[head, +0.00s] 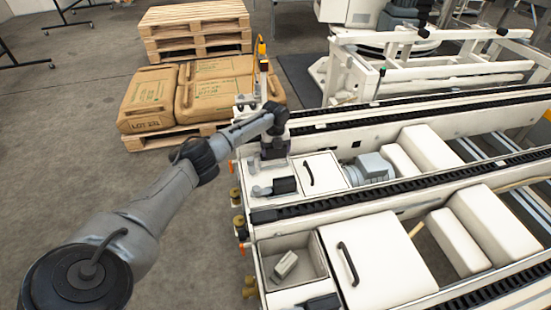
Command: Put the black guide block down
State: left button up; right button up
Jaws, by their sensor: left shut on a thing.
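My left gripper (273,146) points down at the near-left end of the far conveyor section, beside a white cover with a black handle. It is shut on a small dark thing, which I take to be the black guide block (272,153). The block is small and dark against the dark gripper, so its outline is hard to make out. I cannot tell whether its underside touches the white machine top below. My right gripper is not in view.
A white conveyor frame (385,262) with black chain tracks fills the right. An open bin (300,243) holding a small pale part is at its near end. A pallet of brown sacks (215,85) and stacked empty pallets (195,30) stand behind.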

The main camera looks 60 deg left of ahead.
aim_at(275, 156)
pick_arm(q)
notch_tip(275, 156, down, 4)
jog(key=b, duration=0.2)
jog(key=shift+r+b, duration=0.1)
jog(key=shift+b, duration=0.2)
jog(key=shift+r, duration=0.1)
jog(key=o, duration=0.8)
jog(key=shift+f, duration=0.2)
jog(key=shift+r, duration=0.15)
notch_tip(275, 156, up, 10)
jog(key=p, duration=0.7)
jog(key=shift+r, duration=0.25)
jog(key=shift+r+p, duration=0.45)
jog(key=shift+r, duration=0.4)
